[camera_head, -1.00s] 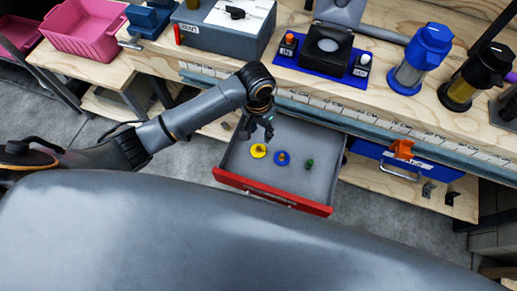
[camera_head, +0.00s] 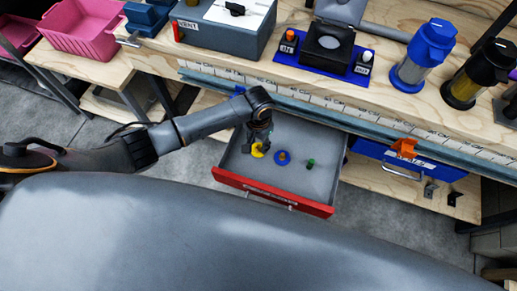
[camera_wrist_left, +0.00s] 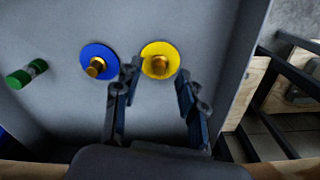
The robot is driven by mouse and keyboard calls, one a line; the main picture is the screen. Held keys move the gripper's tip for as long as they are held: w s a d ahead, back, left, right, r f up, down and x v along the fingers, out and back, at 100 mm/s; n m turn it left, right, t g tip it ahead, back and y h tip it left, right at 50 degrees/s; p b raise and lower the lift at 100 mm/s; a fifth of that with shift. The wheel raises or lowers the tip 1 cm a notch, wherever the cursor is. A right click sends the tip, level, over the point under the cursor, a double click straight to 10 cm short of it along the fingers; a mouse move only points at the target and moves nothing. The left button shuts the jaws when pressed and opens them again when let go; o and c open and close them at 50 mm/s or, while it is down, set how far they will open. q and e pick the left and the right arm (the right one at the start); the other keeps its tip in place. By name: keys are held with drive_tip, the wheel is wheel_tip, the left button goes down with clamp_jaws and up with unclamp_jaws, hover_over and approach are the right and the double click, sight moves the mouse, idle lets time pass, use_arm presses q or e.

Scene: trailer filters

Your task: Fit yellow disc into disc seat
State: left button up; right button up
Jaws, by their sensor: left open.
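The yellow disc (camera_head: 258,150) lies on the floor of the open drawer. In the left wrist view the yellow disc (camera_wrist_left: 160,58) has a brass knob at its middle. My left gripper (camera_head: 259,146) is down in the drawer over the yellow disc. In the left wrist view the left gripper (camera_wrist_left: 158,72) is open, with one finger on each side of the disc's near part; I cannot tell whether they touch it. The disc seat may be the round recess (camera_head: 329,42) in the open black device on the bench, but I cannot be sure. My right gripper is not in view.
A blue disc (camera_head: 282,158) with a brass knob and a green cylinder (camera_head: 310,164) lie beside the yellow disc. The red-fronted drawer (camera_head: 272,192) has walls around them. The bench edge with its ruler strip (camera_head: 330,106) overhangs behind. Blue and black-yellow canisters stand at right.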

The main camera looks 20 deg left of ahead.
use_arm(q)
wheel_tip(320, 180, down, 2)
drive_tip(key=shift+f, duration=0.1)
clamp_jaws()
idle(0.4)
